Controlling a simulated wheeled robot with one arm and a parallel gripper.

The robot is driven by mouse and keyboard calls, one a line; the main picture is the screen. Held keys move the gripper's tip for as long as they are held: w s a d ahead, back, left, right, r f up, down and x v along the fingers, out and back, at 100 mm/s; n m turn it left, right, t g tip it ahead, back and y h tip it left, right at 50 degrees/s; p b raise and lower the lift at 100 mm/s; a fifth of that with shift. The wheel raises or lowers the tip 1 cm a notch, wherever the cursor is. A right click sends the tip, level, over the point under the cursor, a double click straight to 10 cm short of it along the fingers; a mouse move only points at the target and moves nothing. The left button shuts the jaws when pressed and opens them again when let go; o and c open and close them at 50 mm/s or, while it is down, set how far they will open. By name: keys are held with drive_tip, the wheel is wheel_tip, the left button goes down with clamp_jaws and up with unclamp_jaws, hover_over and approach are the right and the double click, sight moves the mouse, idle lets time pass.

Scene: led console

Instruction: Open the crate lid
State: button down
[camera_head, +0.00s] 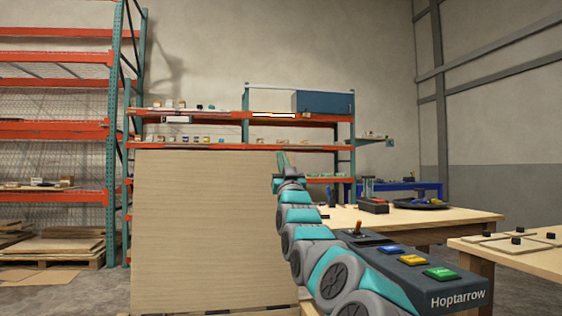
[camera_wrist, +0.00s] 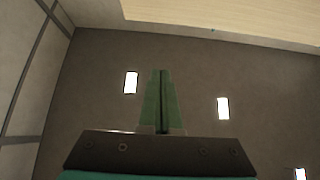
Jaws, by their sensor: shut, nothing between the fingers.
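A large tan panel (camera_head: 210,230) stands upright in front of me in the head view, left of my arm. It looks like part of the crate, but I cannot tell whether it is the raised lid or a side wall. No hinge or handle shows. My gripper (camera_head: 282,157) is at the panel's upper right edge in the picture; I cannot tell whether it touches. In the wrist view my gripper (camera_wrist: 162,73) has its green fingers together with nothing between them. A pale tan surface (camera_wrist: 225,18) crosses the top of that view, beyond the fingertips.
A dark console (camera_head: 420,272) marked Hoptarrow, with a joystick (camera_head: 357,228) and coloured buttons, is right of my arm. A wooden table (camera_head: 450,217) with tools stands behind it. Another table (camera_head: 530,258) is at the right edge. Orange shelves (camera_head: 60,123) stand at the back left.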

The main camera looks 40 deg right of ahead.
drive_tip(key=b+v, duration=0.1)
drive_tip(key=v, duration=0.6)
drive_tip(key=shift+s+a+f, duration=0.1)
